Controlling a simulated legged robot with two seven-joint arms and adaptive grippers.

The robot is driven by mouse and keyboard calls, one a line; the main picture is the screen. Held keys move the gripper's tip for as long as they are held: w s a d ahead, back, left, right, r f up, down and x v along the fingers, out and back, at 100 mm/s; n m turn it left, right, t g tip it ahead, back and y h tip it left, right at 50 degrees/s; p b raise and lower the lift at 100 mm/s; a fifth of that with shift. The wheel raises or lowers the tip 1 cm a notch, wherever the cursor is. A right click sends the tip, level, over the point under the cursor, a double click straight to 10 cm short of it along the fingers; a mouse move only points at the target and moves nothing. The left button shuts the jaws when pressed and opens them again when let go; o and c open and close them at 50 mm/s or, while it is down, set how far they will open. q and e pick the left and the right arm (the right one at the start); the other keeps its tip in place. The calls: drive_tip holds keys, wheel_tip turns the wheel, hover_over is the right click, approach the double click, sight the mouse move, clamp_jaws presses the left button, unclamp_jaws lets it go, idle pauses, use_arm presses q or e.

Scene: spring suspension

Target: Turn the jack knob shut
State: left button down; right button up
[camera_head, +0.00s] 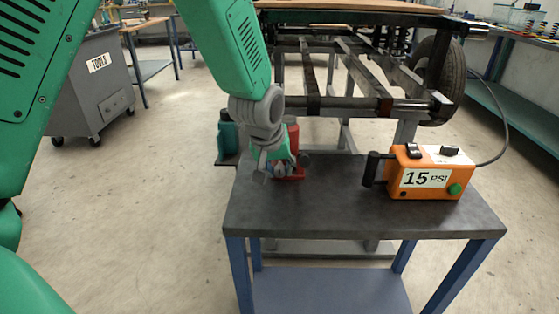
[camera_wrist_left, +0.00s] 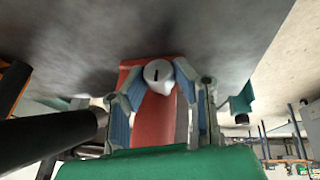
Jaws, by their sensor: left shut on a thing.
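The red jack (camera_head: 293,135) stands on the dark tabletop of a small blue-legged table, mostly hidden behind my left gripper (camera_head: 275,168). The wrist view shows the red jack body (camera_wrist_left: 152,120) between the two fingers of my left gripper (camera_wrist_left: 157,100). A pale grey knob (camera_wrist_left: 158,72) with a dark slot sits on the jack, between the fingertips. The fingers are closed in around the knob; the exact contact is hard to see. My right gripper is in neither view.
An orange box (camera_head: 425,175) marked 15 PSI stands on the table's right, with a black handle toward the jack. A wheeled frame (camera_head: 345,105) with a tire (camera_head: 438,80) is behind. A grey tool cart (camera_head: 92,85) stands left. The front tabletop is clear.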

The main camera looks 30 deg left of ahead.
use_arm(q)
drive_tip(key=shift+d, duration=0.25)
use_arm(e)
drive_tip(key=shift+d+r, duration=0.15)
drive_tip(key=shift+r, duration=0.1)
use_arm(q)
drive_tip(key=c, duration=1.3)
unclamp_jaws()
